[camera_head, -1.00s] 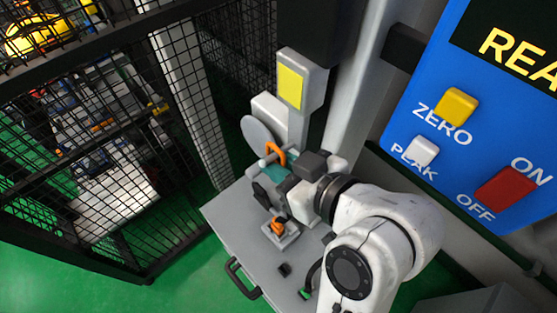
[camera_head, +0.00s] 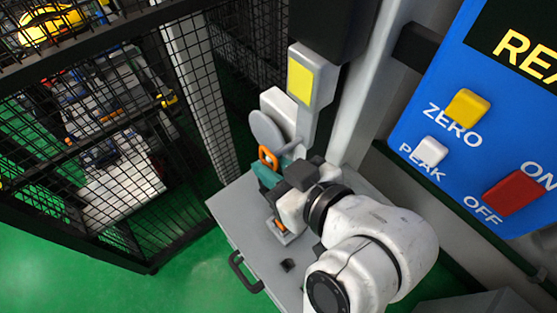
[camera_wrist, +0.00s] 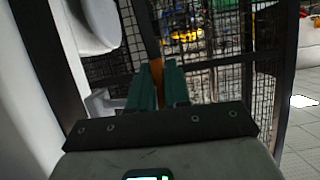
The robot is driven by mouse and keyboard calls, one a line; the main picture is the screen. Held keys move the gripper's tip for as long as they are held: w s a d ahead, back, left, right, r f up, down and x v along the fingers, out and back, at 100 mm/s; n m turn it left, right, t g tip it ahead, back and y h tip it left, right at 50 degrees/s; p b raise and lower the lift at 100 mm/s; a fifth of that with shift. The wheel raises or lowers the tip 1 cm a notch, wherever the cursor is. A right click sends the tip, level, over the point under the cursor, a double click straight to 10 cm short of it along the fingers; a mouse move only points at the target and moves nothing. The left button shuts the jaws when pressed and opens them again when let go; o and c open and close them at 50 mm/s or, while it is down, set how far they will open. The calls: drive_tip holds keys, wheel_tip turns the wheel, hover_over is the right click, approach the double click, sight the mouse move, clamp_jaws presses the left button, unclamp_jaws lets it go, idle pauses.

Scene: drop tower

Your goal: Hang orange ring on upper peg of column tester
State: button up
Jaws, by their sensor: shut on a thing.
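My gripper (camera_head: 267,172) has teal fingers, shut on an orange ring (camera_head: 267,156). The ring stands up past the fingertips, just below and in front of a round grey disc (camera_head: 266,130) on the column tester (camera_head: 304,118). In the wrist view the ring (camera_wrist: 156,78) shows edge-on as a thin orange strip between the teal fingers (camera_wrist: 157,88). The tester's pale column and rounded part (camera_wrist: 90,28) are at the left there. I cannot make out the upper peg clearly, or whether the ring touches the tester.
A grey table top (camera_head: 236,212) with a black handle (camera_head: 243,272) lies under my arm. A small orange part (camera_head: 281,226) sits on a block there, partly hidden. A black mesh cage (camera_head: 110,120) stands left. A blue panel (camera_head: 440,110) with buttons is at the right.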

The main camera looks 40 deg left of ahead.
drive_tip(key=shift+s+a, duration=0.1)
drive_tip(key=shift+s, duration=1.4)
